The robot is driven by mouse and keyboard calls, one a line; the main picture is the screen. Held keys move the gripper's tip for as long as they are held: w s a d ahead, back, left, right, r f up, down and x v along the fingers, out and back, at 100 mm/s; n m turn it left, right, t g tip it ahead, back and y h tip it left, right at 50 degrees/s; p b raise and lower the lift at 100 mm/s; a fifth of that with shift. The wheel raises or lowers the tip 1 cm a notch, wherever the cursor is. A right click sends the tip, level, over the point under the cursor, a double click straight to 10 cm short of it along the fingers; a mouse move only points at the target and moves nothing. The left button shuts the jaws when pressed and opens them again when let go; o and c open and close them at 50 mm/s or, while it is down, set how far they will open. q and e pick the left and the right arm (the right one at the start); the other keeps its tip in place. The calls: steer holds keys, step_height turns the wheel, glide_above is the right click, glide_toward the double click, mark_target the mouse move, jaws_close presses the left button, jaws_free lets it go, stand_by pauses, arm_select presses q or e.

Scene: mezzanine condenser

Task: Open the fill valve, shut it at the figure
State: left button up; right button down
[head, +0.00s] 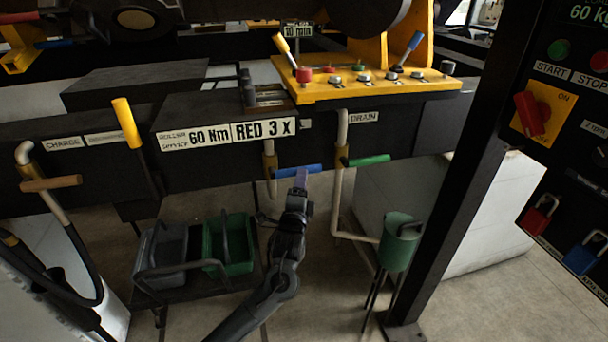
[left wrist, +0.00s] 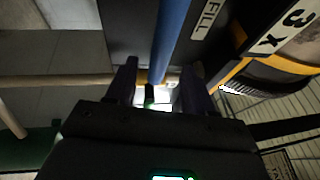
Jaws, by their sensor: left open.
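The fill valve's blue handle (head: 297,171) lies roughly level, crosswise to its vertical pipe (head: 270,160), under the dark machine front. My left gripper (head: 301,181) is at the handle's right half, coming up from below. In the left wrist view the blue handle (left wrist: 170,42) runs between the fingers of my open left gripper (left wrist: 161,82). I cannot tell whether they touch it. A FILL label (left wrist: 208,20) is beside the handle. A display (head: 585,13) at the top right reads 60 with a partly cut unit. My right gripper is out of view.
A green drain handle (head: 366,161) sits close to the right. A tan charge handle (head: 51,184) and a yellow lever (head: 126,122) are at left. Below are a green bin (head: 228,245), a grey bin and a green funnel (head: 400,242). A dark post (head: 460,190) stands right.

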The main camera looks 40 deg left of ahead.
arm_select(q)
steer(key=shift+b+x, duration=0.6)
steer(key=shift+x, duration=2.2)
steer(key=shift+c, duration=0.5)
jaws_close()
